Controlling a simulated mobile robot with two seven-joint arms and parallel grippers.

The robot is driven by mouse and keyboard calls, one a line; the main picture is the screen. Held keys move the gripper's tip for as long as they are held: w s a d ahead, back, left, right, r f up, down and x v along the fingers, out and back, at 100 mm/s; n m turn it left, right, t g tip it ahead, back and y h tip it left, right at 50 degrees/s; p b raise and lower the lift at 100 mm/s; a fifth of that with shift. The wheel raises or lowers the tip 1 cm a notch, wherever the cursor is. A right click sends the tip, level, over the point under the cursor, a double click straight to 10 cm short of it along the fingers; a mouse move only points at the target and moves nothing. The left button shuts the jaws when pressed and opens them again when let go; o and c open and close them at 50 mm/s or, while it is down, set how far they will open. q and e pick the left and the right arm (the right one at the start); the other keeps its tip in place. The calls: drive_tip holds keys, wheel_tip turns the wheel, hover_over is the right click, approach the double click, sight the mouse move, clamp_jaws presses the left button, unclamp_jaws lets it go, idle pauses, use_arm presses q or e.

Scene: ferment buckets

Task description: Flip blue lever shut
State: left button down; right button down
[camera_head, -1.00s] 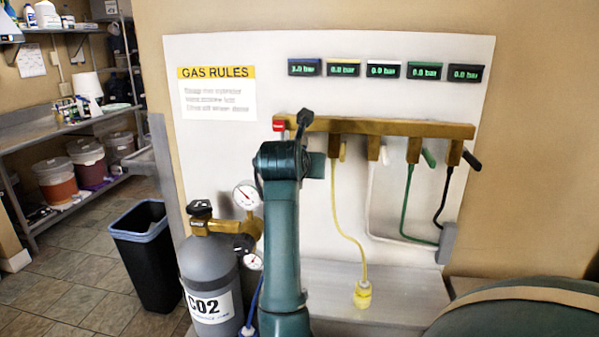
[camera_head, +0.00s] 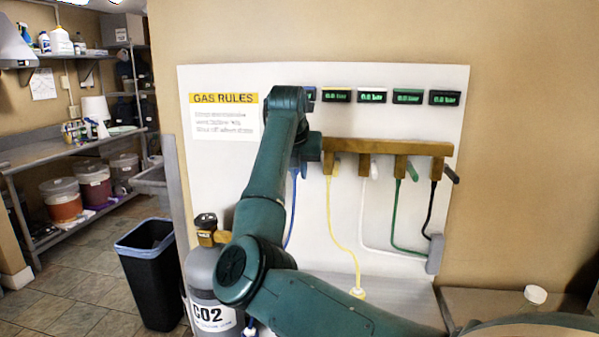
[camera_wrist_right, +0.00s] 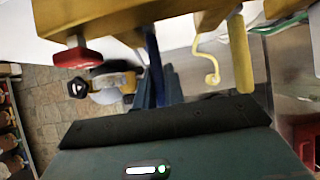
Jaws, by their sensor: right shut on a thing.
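My right gripper (camera_head: 309,147) is at the left end of the brass manifold (camera_head: 350,145), at the blue hose's valve. My right wrist covers that valve, and the blue lever is hidden in the head view. The blue hose (camera_head: 292,210) hangs below the gripper. My left gripper is out of view.
A CO2 cylinder (camera_head: 203,290) stands at lower left beside a black bin (camera_head: 150,280). The blue-framed display (camera_head: 311,95) is mostly covered by my wrist.

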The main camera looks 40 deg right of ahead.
drive_tip(key=shift+r, duration=0.1)
idle(0.3)
drive_tip(key=c, duration=1.5)
unclamp_jaws()
drive_tip(key=b+v, duration=0.2)
drive_tip(key=v, duration=1.1)
drive_tip(key=shift+b, duration=0.35)
